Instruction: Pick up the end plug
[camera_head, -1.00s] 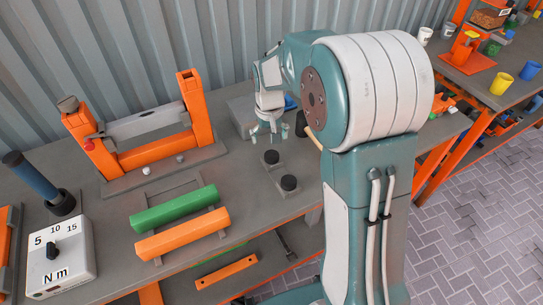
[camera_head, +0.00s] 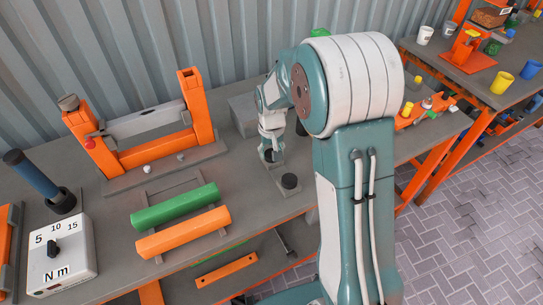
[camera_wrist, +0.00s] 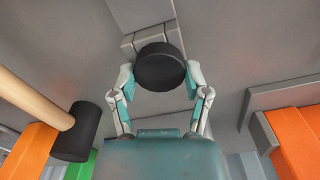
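The rear one, the end plug (camera_wrist: 160,67), lies between my fingertips in the wrist view.
A green bar (camera_head: 175,207) and an orange bar (camera_head: 183,234) lie left on the bench. An orange frame (camera_head: 155,153) stands behind them. A mallet with a black head (camera_wrist: 76,132) shows left in the wrist view. A torque box (camera_head: 62,252) is far left.

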